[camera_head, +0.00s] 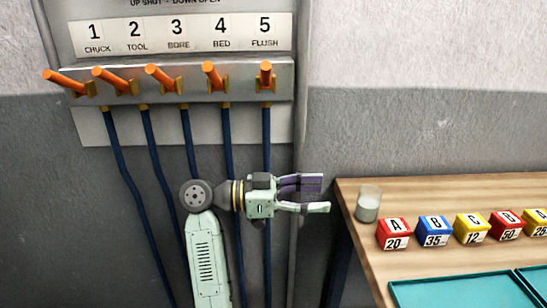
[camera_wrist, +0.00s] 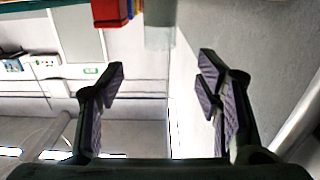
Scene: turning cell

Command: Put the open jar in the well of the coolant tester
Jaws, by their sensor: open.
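In the wrist view the jar (camera_wrist: 159,32) is at the top edge, beyond and between my fingers. My gripper (camera_head: 326,194) is open and empty, pointing right, to the left of the jar and apart from it. Its two spread fingers also show in the wrist view (camera_wrist: 162,78). I see nothing that I can identify as the coolant tester or its well.
A row of coloured lettered blocks (camera_head: 434,231) stands right of the jar on the wooden table (camera_head: 368,248). Teal trays (camera_head: 457,291) lie in front. A wall panel with orange valve levers (camera_head: 164,78) and blue hoses (camera_head: 132,185) is behind my arm.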

